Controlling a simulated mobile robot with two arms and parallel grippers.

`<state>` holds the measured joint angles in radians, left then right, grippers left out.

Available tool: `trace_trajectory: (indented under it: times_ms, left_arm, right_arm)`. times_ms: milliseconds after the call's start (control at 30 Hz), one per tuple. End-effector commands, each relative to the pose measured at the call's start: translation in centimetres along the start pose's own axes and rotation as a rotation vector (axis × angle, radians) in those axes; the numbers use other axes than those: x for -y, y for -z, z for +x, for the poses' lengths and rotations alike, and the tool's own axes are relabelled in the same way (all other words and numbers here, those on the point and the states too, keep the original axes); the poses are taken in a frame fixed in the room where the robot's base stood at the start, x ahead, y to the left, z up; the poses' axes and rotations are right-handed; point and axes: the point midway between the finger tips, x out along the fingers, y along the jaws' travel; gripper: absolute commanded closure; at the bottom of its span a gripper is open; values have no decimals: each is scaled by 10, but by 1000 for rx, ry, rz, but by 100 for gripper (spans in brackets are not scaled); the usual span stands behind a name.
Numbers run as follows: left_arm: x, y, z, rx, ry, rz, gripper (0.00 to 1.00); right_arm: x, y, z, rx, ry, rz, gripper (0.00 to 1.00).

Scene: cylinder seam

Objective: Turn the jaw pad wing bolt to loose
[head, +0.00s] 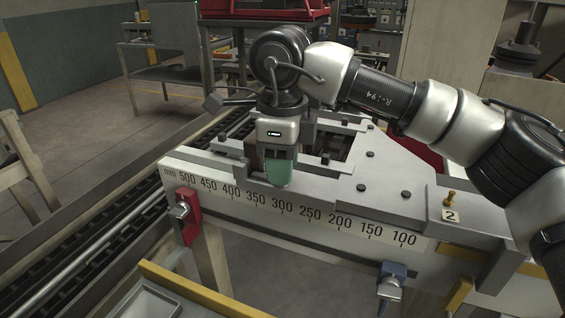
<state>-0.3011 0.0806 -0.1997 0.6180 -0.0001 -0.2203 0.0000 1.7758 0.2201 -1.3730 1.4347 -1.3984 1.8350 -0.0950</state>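My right arm comes in from the right, and my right gripper (275,165) points down over the grey machine bed behind the millimetre scale (290,212). A green piece (279,173) shows at its lower end; I cannot tell whether it is part of the gripper or the machine. The fingertips are not clear, so open or shut cannot be told. I cannot make out a jaw pad wing bolt for certain; the gripper may hide it. A small brass-coloured bolt (450,198) stands upright by a tag marked 2 (450,215), apart from the gripper. My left gripper is not in view.
A red slider (188,217) with a metal knob sits at the scale's left end. A blue slider (391,272) with a knob hangs below its right end. Dark rails (95,235) run along the left. A grey tray (148,302) lies at the front.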

Motion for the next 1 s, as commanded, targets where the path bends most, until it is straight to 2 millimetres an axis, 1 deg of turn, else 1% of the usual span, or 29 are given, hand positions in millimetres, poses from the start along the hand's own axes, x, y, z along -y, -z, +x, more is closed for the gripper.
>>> trace_trajectory:
  times_ms: [100,333,567,833,1000]
  left_arm:
    - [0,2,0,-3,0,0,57]
    - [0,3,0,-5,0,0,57]
    - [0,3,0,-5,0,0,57]
    - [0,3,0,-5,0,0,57]
    - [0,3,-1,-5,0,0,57]
  right_arm:
    - [0,0,4,1,1,0,64]
    - [0,0,4,1,1,0,64]
    - [0,0,4,1,1,0,99]
    - [0,0,4,1,1,-9,100]
    - [0,0,4,0,1,-55,100]
